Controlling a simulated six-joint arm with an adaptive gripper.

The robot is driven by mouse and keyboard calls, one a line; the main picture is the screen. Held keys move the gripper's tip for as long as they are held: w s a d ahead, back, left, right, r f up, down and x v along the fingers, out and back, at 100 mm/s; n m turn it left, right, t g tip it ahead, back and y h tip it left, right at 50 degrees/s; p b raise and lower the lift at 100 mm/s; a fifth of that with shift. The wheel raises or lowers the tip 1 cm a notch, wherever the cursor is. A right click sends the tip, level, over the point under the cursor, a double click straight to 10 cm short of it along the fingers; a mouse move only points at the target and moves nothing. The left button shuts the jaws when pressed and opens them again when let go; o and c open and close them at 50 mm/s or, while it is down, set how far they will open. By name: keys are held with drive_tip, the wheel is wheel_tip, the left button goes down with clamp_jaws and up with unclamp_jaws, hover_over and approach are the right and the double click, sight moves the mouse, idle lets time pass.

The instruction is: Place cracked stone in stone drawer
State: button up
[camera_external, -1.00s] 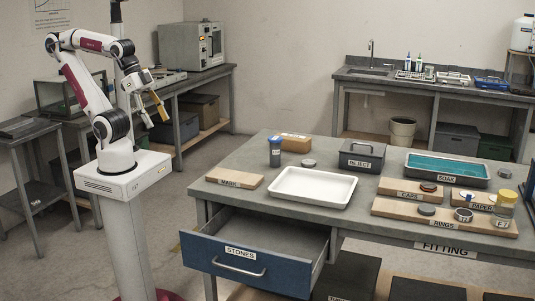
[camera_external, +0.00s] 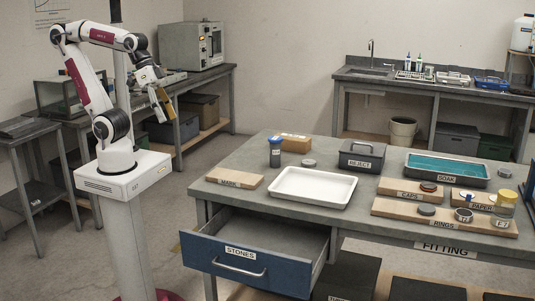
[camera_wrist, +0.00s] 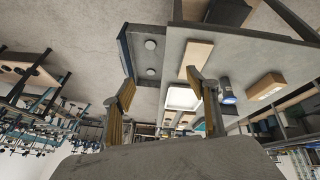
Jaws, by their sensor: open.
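My gripper (camera_external: 161,101) is raised at the left, left of the workbench and well apart from it. In the wrist view its fingers (camera_wrist: 161,88) are spread with nothing between them. The drawer (camera_external: 238,256) labelled STONES is pulled open at the bench's front left. In the wrist view, two round grey pieces (camera_wrist: 150,58) lie inside the drawer. A grey disc (camera_external: 309,163) lies on the bench behind the white tray, and another (camera_external: 427,210) lies on the RINGS board. I cannot tell which piece is cracked.
An empty-looking white tray (camera_external: 313,206) sits on the bench (camera_external: 225,201). Around it are the MARK board (camera_external: 234,181), a blue-lidded jar (camera_external: 275,152), the REJECT box (camera_external: 362,156), the SOAK tray (camera_external: 447,183) and the RINGS board (camera_external: 395,208). Floor space separates my arm from the bench.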

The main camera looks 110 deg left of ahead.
drive_tip(key=w+a+n+h, duration=0.1)
drive_tip(key=w+a+n, duration=0.35)
drive_tip(key=w, duration=0.35)
drive_tip(key=w+a+n+t, duration=0.1)
drive_tip(key=w+a+n, duration=0.2)
drive_tip(key=w+n, duration=0.4)
drive_tip(key=w+a+n+h, duration=0.1)
drive_tip(key=w+a+n, duration=0.3)
drive_tip(key=w, duration=0.5)
drive_tip(key=w+a+f+n+t, duration=0.1)
drive_tip(key=w+a+f+n, duration=0.3)
drive_tip(key=a, duration=0.4)
drive_tip(key=w+a+f+n+t, duration=0.1)
drive_tip(key=w+a+f+n, duration=0.3)
drive_tip(key=a, duration=0.5)
drive_tip(key=w+a+f+n, duration=0.4)
drive_tip(key=a+f+n, duration=0.3)
drive_tip(key=a, duration=0.1)
drive_tip(key=shift+w+a+t+y, duration=0.25)
drive_tip(key=shift+w+t+y, duration=0.1)
drive_tip(key=shift+t+y, duration=0.05)
drive_tip(key=shift+f, duration=0.1)
drive_tip(key=shift+f, duration=1.75)
